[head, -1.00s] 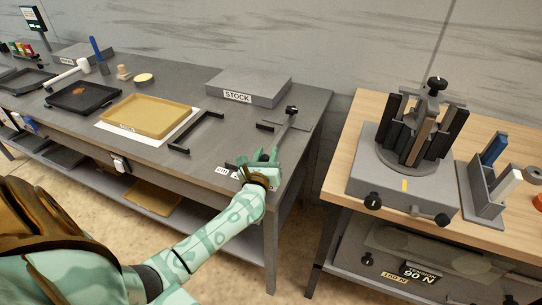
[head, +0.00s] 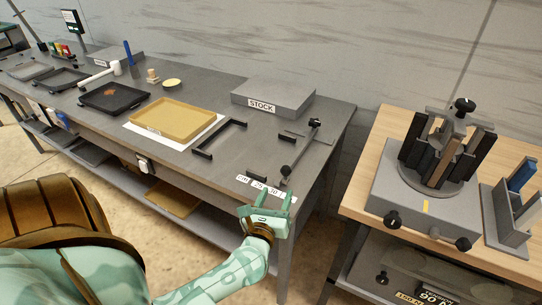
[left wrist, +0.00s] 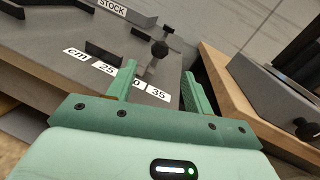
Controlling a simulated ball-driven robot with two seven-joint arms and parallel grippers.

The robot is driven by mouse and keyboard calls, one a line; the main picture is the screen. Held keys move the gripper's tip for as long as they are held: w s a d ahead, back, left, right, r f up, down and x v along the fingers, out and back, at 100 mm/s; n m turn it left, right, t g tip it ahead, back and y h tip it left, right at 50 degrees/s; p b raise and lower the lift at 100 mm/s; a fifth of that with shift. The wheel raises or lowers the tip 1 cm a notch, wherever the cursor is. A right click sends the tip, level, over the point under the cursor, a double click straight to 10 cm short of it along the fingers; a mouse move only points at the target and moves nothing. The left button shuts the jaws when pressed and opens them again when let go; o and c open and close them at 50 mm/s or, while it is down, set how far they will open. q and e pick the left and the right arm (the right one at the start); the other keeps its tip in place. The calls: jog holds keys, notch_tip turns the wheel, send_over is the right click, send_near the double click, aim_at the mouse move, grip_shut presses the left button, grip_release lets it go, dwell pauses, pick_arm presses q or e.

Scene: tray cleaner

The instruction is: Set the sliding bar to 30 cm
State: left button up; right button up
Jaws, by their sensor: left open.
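The sliding bar (head: 302,146) is a grey bar with a dark knob at each end, at the right end of the grey table. Its near knob shows in the left wrist view (left wrist: 159,48). A strip of white labels (head: 258,186) reads cm, 25, 30 and 35 along the table's front edge. The bar's near end is close behind the 30 and 35 labels; its exact reading cannot be told. My left gripper (head: 265,205) is open and empty at the front edge, apart from the bar. In the left wrist view its finger partly covers the 30 label (left wrist: 136,83).
A black angled bracket (head: 220,137) lies left of the bar. A grey STOCK block (head: 273,97) stands behind, and a yellow tray (head: 173,118) on white paper lies left. A wooden table (head: 373,150) with a clamp fixture (head: 430,190) stands right, across a gap.

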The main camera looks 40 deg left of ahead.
pick_arm(q)
jog(key=shift+v, duration=1.9)
jog(key=s+d+f+m+g+h, duration=0.2)
jog(key=s+d+f+m+h, duration=0.15)
jog(key=f+m, duration=0.65)
jog(key=s+d+f+m+g+h, duration=0.2)
jog(key=s+f+m, duration=0.2)
jog(key=f+m, duration=0.65)
jog(key=s+d+f+m+g+h, duration=0.25)
jog(key=f+m, duration=0.45)
jog(key=m, duration=0.7)
jog(key=s+f+m+g, duration=0.4)
jog(key=s+f+m, duration=0.2)
jog(key=s, duration=0.8)
jog(key=s+a+f+m+g, duration=0.1)
jog(key=s+f+m+g, duration=0.4)
jog(key=s, duration=1)
notch_tip(320, 180, down, 4)
jog(key=shift+s+r+m, duration=0.2)
jog(key=shift+s+m, duration=0.15)
jog(key=shift+m, duration=0.4)
